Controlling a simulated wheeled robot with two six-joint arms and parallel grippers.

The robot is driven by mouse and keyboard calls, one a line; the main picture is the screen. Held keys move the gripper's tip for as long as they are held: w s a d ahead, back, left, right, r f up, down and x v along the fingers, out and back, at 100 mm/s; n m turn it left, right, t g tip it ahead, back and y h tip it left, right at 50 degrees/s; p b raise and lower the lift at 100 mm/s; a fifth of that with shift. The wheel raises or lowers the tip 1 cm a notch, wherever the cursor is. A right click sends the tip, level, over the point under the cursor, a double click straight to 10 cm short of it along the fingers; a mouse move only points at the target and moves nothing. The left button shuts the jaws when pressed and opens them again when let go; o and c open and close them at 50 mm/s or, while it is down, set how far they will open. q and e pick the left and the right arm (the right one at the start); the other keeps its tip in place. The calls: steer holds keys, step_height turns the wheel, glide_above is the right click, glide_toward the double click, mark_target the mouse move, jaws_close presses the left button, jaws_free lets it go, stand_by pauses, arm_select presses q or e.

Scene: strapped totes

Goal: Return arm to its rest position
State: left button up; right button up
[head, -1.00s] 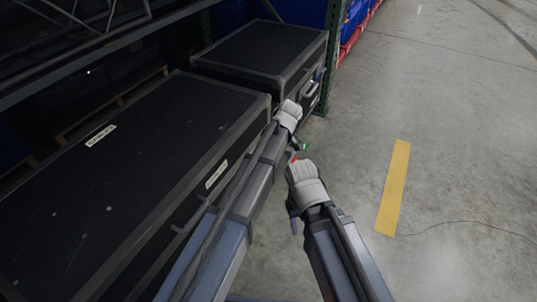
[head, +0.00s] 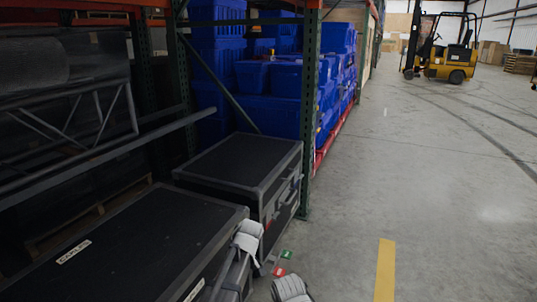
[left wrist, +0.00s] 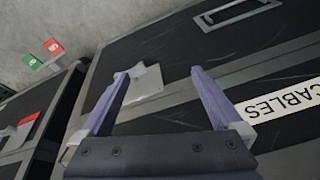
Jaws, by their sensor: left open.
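I cannot tell if the fingers touch the case.
A second black case (head: 240,165) stands beyond the near one, by a green rack post (head: 309,110). Small green (head: 287,254) and red (head: 279,271) tags show beside the cases. Blue totes (head: 275,90) fill the rack. Open floor lies right; a yellow forklift (head: 445,50) stands far off.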

arm_select(q)
steer(key=s+a+m+h, duration=0.25)
steer(key=s+m, duration=0.25)
steer(key=s, duration=0.3)
steer(key=s+a+m+h, duration=0.1)
steer(key=s+a+m, duration=0.2)
steer(key=s+m, duration=0.35)
steer(key=s+d+m+g+y, duration=0.1)
steer(key=s+d+m+y, duration=0.15)
steer(key=s+d, duration=0.75)
step_height(320, 180, up, 38)
steer(key=w+d+h+p, duration=0.1)
steer(key=w+p, duration=0.1)
steer(key=p, duration=3.6)
steer(key=shift+w+d+p, duration=0.2)
steer(key=shift+w+p, duration=0.1)
steer(key=shift+p, duration=0.05)
